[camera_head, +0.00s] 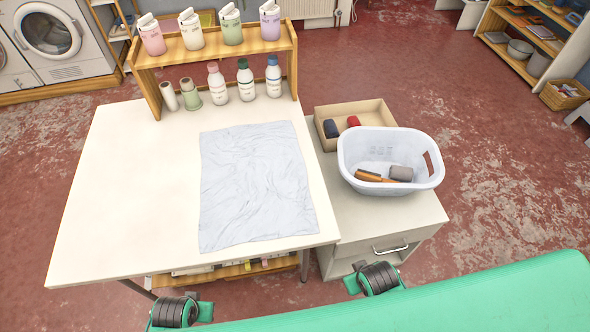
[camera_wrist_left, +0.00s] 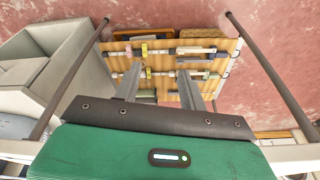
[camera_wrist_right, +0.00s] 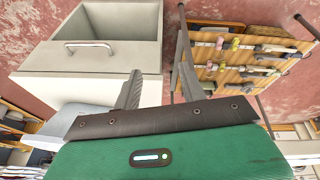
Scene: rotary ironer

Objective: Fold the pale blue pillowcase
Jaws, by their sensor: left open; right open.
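The pale blue pillowcase (camera_head: 256,184) lies spread flat and wrinkled on the right part of the white table (camera_head: 130,190) in the head view. Its near edge is close to the table's front edge. My left gripper (camera_wrist_left: 160,82) shows in the left wrist view, with two grey fingers apart and nothing between them. My right gripper (camera_wrist_right: 160,74) shows in the right wrist view, also open and empty. Both are clear of the pillowcase, which neither wrist view shows. The head view does not show the fingers.
To the right, a white cabinet (camera_head: 385,215) holds a laundry basket (camera_head: 390,160) and a shallow box (camera_head: 355,110). A slatted shelf (camera_wrist_left: 175,65) hangs under the table. The table's left side is clear.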

